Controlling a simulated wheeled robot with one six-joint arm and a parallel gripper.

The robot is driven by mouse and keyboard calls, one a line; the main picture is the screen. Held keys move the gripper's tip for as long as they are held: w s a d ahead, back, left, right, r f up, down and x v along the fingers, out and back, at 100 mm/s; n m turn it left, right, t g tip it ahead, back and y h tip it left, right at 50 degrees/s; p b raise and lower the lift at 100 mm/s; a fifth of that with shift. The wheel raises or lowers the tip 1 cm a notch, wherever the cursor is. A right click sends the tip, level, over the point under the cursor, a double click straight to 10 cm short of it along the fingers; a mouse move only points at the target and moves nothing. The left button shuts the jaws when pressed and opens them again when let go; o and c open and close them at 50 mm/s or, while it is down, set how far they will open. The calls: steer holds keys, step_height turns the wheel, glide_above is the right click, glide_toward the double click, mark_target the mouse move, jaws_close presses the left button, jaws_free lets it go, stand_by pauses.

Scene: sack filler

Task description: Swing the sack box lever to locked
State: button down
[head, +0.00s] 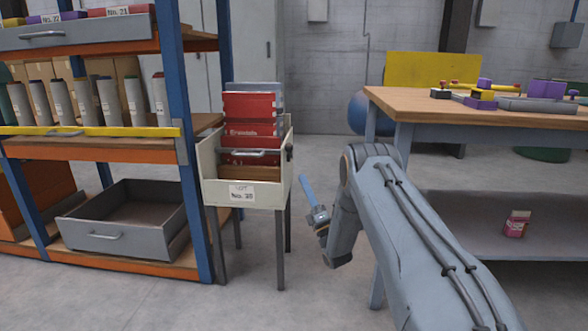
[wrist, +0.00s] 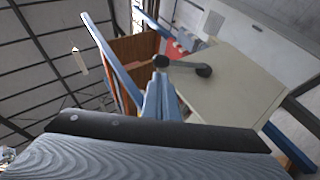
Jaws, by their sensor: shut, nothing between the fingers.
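The sack box is a cream box (head: 240,188) on grey legs, left of centre in the head view, with a label on its front. Its dark lever (head: 289,151) is on the right side wall. In the wrist view the lever (wrist: 186,67) is a short dark bar with rounded ends, lying nearly level on the pale wall (wrist: 232,95). My gripper (head: 303,182) is shut and empty, its slim blue fingers pointing up-left beside the box. In the wrist view the fingertips (wrist: 160,76) overlap the lever's left end; I cannot tell whether they touch.
A wooden workbench (head: 480,110) is on the right. Floor between box and bench is clear except for my arm.

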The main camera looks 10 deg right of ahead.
steer(key=b+x, duration=0.2)
steer(key=x, duration=0.7)
steer(key=shift+a+r, duration=0.15)
steer(key=shift+r, duration=0.05)
